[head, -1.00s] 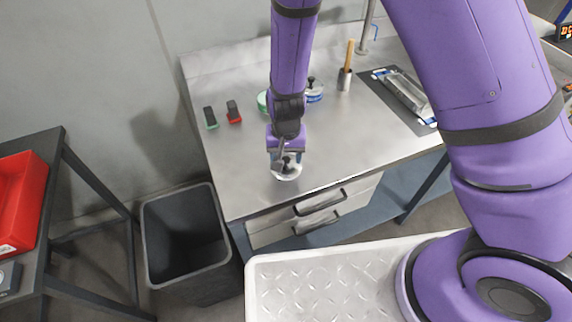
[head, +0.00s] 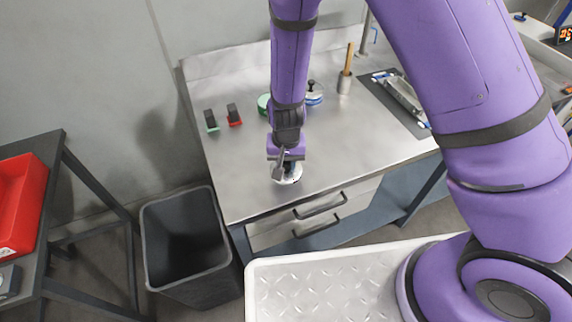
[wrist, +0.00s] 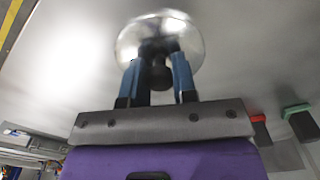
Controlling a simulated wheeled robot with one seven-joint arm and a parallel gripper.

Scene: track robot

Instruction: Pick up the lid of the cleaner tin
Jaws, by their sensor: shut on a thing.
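The lid (wrist: 135,42) is a shiny silver disc with a dark knob (wrist: 157,72) in the wrist view. My gripper (wrist: 155,65) is shut on that knob, one blue-tipped finger on each side. In the head view my gripper (head: 287,165) is low over the front part of the steel bench, and the lid (head: 289,179) shows as a pale round edge beneath it. I cannot tell whether the lid touches the bench or what is under it.
On the steel bench (head: 335,150) behind my gripper are a green round tin (head: 262,102), a blue-banded tin with a dark knob (head: 314,95), and green and red brushes (head: 234,115). A metal cup (head: 344,84) stands behind. A grey bin (head: 188,245) stands left.

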